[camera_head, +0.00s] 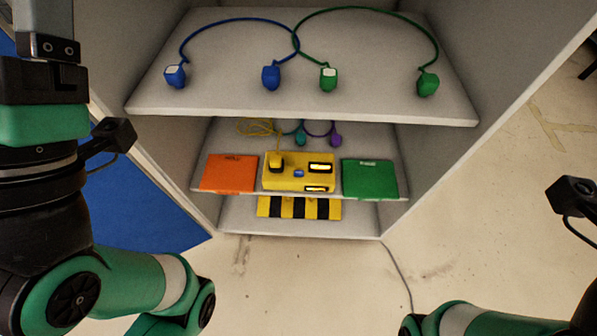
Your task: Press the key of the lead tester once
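The lead tester (298,184) is a yellow box in the middle of the middle shelf. A small blue key (299,173) is on its top face. A yellow plug (276,160) on a yellow cord stands at its upper left. Two windows, one upper right (321,168) and one on the front (318,189), glow pale. My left arm stands upright at the left edge, well away from the tester; its end (45,47) reaches the top edge and its fingertips do not show. My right gripper is out of view; only parts of that arm show lower right.
An orange panel (229,173) and a green panel (370,179) flank the tester. Blue (271,77) and green (428,84) corded plugs lie on the upper shelf (210,104), which overhangs the middle one. A striped panel (264,207) is below. Cabinet walls close both sides.

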